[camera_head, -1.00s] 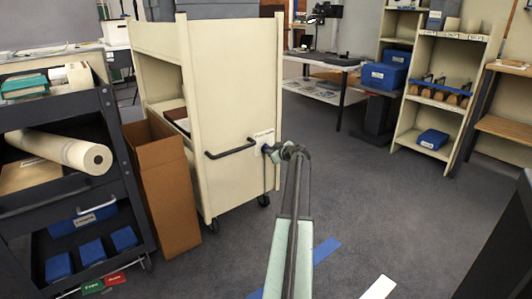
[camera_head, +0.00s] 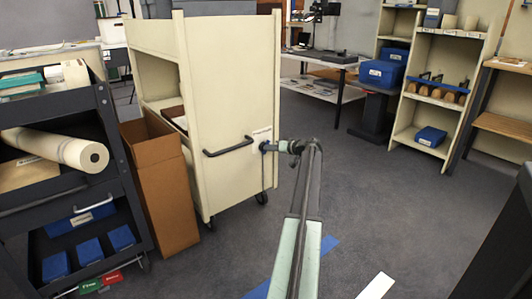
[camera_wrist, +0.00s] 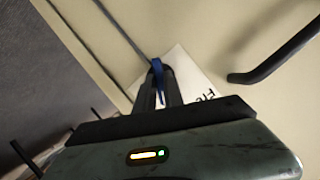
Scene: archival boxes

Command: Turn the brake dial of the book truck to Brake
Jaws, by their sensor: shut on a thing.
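The cream book truck (camera_head: 232,100) stands left of centre in the head view, its end panel facing me. The brake dial is a small blue piece (camera_wrist: 158,70) on that panel; a bit of blue also shows at my gripper in the head view (camera_head: 263,147). A white label (camera_wrist: 190,92) lies behind the dial, partly hidden by my gripper. My gripper (camera_wrist: 159,88) is shut on the blue dial, its dark fingers on either side. Most of the dial is hidden, and its setting cannot be read.
The truck's black handle (camera_head: 229,147) is left of my gripper in the head view and also shows in the wrist view (camera_wrist: 275,62). A cardboard box (camera_head: 160,190) and dark cart (camera_head: 125,165) stand left. Open floor (camera_head: 390,200) lies right.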

